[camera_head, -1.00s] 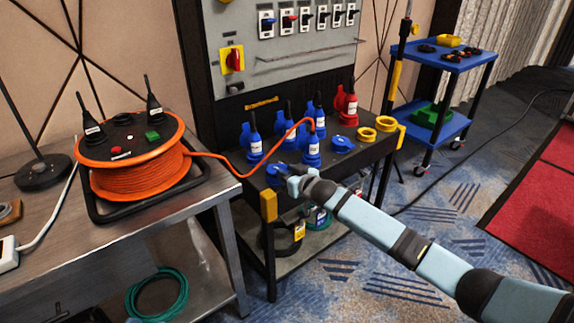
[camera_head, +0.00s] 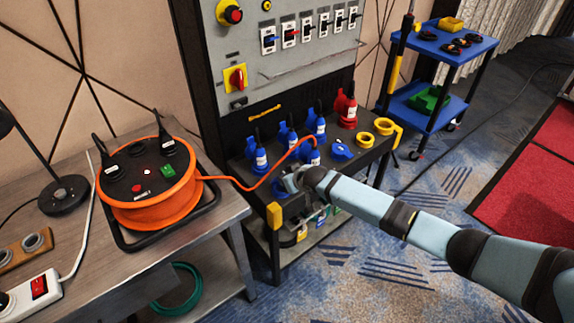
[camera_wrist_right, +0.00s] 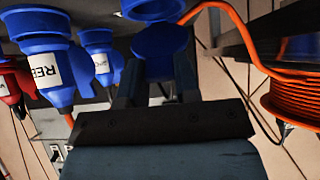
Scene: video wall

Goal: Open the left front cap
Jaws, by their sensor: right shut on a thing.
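The left front cap (camera_head: 279,188) is blue and sits at the front left corner of the black socket shelf (camera_head: 236,172). My right gripper (camera_head: 291,181) is at it, coming from the right. In the right wrist view, my right gripper (camera_wrist_right: 154,88) is shut on the blue cap's disc (camera_wrist_right: 160,50), which shows between its two fingers. A blue ring (camera_wrist_right: 150,12) is right beside the disc at the top of that view. How far the cap stands from its socket is hard to tell. My left gripper is not in view.
Blue plugs (camera_head: 260,157) and a red plug (camera_head: 347,112) stand upright behind the cap. An orange cable (camera_head: 238,186) runs close past the gripper to the reel (camera_head: 150,200) on the left table.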

